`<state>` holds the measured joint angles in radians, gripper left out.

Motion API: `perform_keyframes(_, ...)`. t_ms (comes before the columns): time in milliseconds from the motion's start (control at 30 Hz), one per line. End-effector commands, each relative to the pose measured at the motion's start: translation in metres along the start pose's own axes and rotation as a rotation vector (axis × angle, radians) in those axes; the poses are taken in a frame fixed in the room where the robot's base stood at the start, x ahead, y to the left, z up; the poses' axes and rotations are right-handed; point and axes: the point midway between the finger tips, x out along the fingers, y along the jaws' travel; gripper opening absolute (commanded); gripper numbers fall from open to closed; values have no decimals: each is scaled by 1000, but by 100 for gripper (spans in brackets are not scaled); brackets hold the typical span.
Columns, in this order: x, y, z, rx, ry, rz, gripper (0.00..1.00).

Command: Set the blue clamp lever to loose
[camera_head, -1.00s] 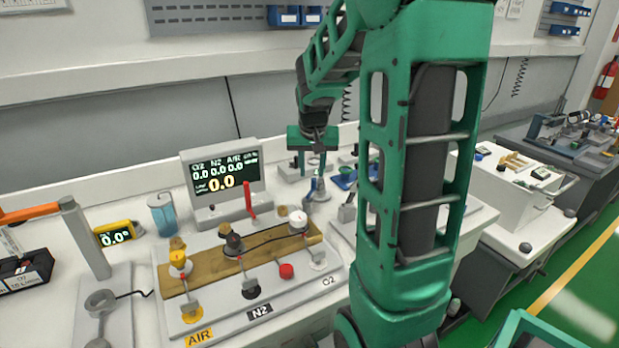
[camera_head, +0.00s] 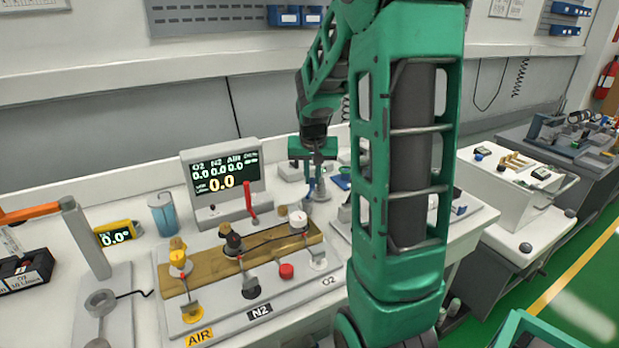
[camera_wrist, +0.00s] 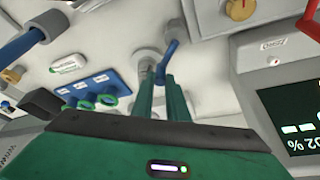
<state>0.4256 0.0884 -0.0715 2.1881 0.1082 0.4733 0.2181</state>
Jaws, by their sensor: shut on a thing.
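The blue clamp lever (camera_wrist: 166,60) stands on a round grey fitting in the wrist view, at the tips of my green fingers. My gripper (camera_wrist: 163,80) is shut on the lever, with one finger on each side of it. In the head view my gripper (camera_head: 313,178) points down at the back of the bench, right of the monitor. A small blue part of the lever (camera_head: 310,188) shows there beside the fingers. The lever's lower end and exact angle are partly hidden by the fingers.
The monitor (camera_head: 222,183) and a red lever (camera_head: 250,200) stand to the left. The gas panel with AIR, N2 and O2 labels (camera_head: 262,318) lies in front.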

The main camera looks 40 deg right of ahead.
Motion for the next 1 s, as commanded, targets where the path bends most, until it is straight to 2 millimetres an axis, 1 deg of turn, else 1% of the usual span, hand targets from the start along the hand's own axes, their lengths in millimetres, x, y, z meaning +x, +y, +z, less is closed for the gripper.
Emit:
perform_keyframes(200, -1, 3, 2, 85, -2, 35, 0)
perform_keyframes(467, -1, 4, 2, 90, -2, 37, 0)
perform_keyframes(500, -1, 3, 2, 90, -2, 37, 21)
perform_keyframes(533, -1, 3, 2, 90, -2, 37, 28)
perform_keyframes(567, -1, 4, 2, 90, -2, 37, 32)
perform_keyframes(867, -2, 4, 2, 91, -1, 37, 32)
perform_keyframes(1000, -12, 3, 1, 91, 3, 36, 32)
